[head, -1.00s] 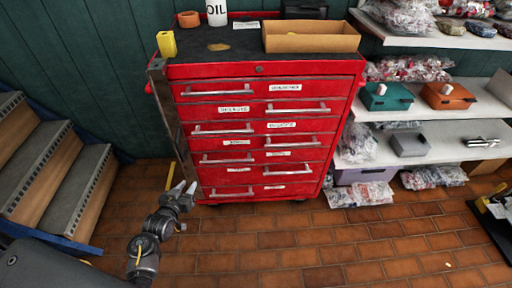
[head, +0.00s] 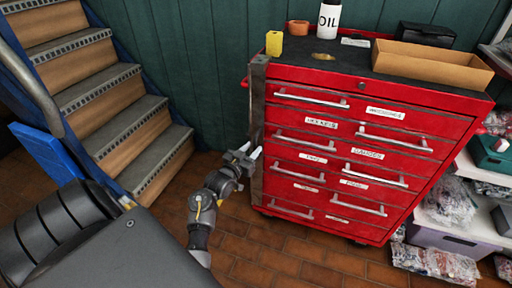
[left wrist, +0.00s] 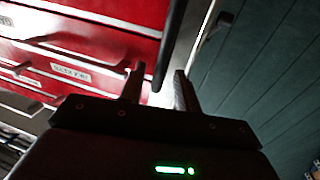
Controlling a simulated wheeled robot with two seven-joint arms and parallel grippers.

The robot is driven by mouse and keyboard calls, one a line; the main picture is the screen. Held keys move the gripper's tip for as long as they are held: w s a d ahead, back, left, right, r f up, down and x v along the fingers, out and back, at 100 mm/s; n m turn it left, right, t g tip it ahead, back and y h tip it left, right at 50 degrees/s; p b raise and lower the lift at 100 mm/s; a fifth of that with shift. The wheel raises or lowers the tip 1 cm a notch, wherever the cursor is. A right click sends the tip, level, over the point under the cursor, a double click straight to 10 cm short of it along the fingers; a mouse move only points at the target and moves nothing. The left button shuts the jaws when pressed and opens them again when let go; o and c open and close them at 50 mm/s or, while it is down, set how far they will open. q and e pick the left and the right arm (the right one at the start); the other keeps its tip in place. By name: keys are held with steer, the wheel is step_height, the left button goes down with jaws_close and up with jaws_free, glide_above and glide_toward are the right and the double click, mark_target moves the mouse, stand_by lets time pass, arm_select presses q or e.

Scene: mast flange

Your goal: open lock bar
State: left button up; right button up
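The lock bar (head: 257,125) is a grey metal upright strip along the left front edge of the red tool cabinet (head: 350,88). It stands vertical beside the drawers. My left gripper (head: 254,152) is at the lower half of the bar in the head view. In the left wrist view my left gripper (left wrist: 157,76) has its two dark fingers apart. A dark upright edge (left wrist: 170,42), apparently the bar, runs down to the gap between them. I cannot tell whether the fingers touch it. My right gripper is not in view.
Wooden stairs (head: 120,105) with a blue side stand to the left. The cabinet top holds a yellow block (head: 274,43), an oil bottle (head: 328,20) and a cardboard tray (head: 432,62). Shelves with bagged goods (head: 448,202) are at the right. Brick floor (head: 285,258) is clear in front.

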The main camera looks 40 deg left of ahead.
arm_select(q)
steer(key=shift+w+a, duration=0.15)
steer(key=shift+w, duration=0.55)
steer(key=shift+w+a, duration=0.1)
steer(key=shift+w, duration=0.55)
steer(key=shift+c, duration=0.3)
jaws_close()
